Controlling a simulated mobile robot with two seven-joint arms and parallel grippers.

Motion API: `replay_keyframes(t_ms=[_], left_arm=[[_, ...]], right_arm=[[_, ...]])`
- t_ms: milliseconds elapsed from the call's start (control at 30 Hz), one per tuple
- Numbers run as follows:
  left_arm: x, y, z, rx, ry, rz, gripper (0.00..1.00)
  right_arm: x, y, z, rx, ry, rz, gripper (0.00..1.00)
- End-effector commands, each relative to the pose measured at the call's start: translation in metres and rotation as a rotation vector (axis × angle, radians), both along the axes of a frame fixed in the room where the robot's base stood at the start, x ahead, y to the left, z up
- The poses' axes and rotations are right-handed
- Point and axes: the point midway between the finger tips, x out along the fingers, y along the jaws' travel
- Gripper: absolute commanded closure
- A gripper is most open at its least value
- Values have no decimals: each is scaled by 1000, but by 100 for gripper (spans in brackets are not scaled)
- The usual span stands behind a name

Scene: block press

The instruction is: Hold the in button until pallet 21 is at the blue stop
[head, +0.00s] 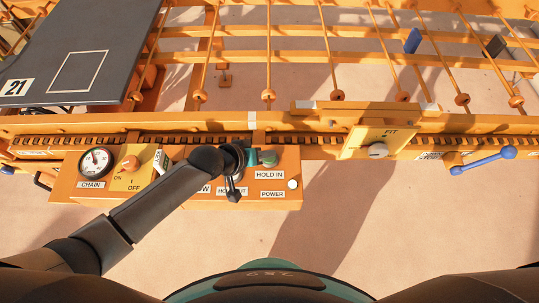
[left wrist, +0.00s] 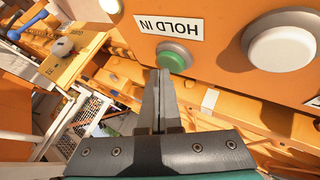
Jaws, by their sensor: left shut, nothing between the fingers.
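The dark grey pallet 21 (head: 105,35), with its number on a white label, lies on the rollers at the upper left. The blue stop (head: 412,41) stands among the rollers at the upper right, well apart from the pallet. The green HOLD IN button (head: 270,158) is on the orange control panel; it also shows in the left wrist view (left wrist: 174,59). My left gripper (head: 252,158) is shut and empty, its fingertips (left wrist: 159,73) right at the button's edge. I cannot tell whether they touch or press it. My right gripper is out of view.
A dark stop (head: 496,46) and a blue-ended lever (head: 483,160) are at the right.

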Motion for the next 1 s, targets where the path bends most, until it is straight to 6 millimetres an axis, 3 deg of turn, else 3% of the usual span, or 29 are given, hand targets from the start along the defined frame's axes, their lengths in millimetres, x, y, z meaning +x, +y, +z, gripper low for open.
replay_keyframes(t_ms=[1000], left_arm=[[0, -1, -8, -2, -1, -1, 100]], right_arm=[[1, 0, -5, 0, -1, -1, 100]])
